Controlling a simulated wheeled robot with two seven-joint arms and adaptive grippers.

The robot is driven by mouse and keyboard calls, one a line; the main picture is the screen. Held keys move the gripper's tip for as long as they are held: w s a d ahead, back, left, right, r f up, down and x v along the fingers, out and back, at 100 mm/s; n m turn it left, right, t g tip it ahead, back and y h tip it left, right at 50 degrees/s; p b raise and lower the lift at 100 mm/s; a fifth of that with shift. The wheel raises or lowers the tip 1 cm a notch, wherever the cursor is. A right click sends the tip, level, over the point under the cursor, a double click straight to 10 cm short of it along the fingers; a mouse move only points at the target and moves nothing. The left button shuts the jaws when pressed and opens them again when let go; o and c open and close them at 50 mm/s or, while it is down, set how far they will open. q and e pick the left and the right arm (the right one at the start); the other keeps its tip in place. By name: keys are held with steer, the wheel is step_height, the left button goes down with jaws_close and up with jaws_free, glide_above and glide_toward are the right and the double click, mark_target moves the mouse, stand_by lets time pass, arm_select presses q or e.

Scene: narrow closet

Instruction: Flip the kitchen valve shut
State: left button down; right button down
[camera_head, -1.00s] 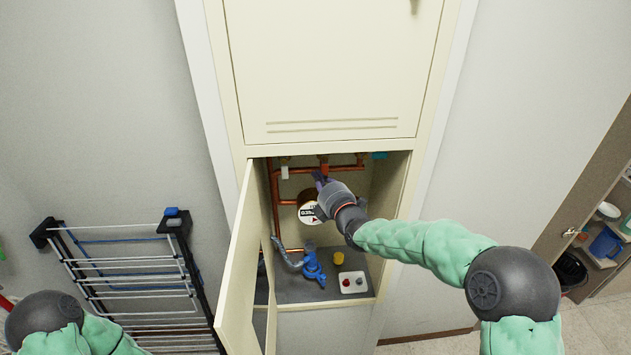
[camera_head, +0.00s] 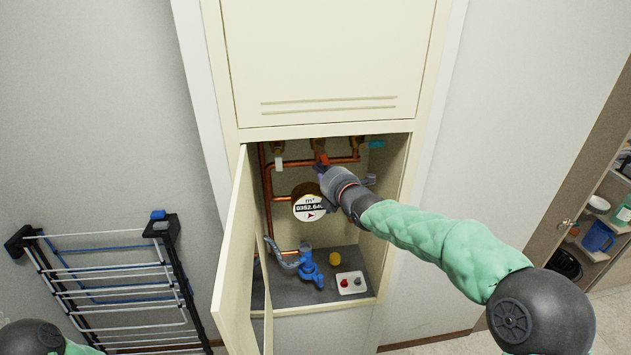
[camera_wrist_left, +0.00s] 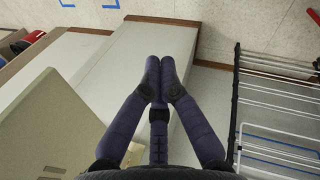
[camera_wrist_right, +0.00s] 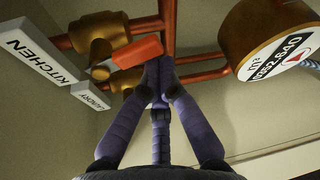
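A brass valve (camera_wrist_right: 98,38) with an orange-red handle (camera_wrist_right: 137,52) sits on copper piping in the right wrist view. A white KITCHEN label (camera_wrist_right: 42,56) is beside it, with a LAUNDRY label (camera_wrist_right: 90,95) below. In the head view the red handle (camera_head: 321,158) is at the top middle of the open cabinet. My right gripper (camera_wrist_right: 160,68) is shut, its fingertips together at the handle's end; I cannot tell whether they touch. It partly hides the pipes in the head view (camera_head: 323,169). My left gripper (camera_wrist_left: 160,72) is shut and empty, away from the cabinet.
A round meter (camera_head: 308,205) hangs left of my right gripper. The cabinet door (camera_head: 238,255) stands open on the left. A blue fitting (camera_head: 311,270), yellow cap (camera_head: 335,259) and white box (camera_head: 352,283) are below. A drying rack (camera_head: 110,285) stands at left.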

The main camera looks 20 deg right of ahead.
steer(key=d+n+b, duration=0.1)
steer(key=b, duration=0.2)
steer(key=n+g+h+b, duration=0.1)
steer(key=n+b, duration=0.1)
steer(key=b, duration=0.1)
steer(key=d+r+n+h+b, duration=0.1)
steer(key=b, duration=0.2)
steer(key=shift+s+d+n, duration=0.3)
steer(key=shift+d+n, duration=0.05)
steer(key=shift+n, duration=0.05)
steer(key=shift+s+d+r+n+g+h+p, duration=0.2)
steer(key=shift+d+r+n+g+h+p, duration=0.45)
steer(key=shift+d+r+n+p, duration=0.6)
steer(key=shift+a+f, duration=0.15)
steer(key=shift+a, duration=0.05)
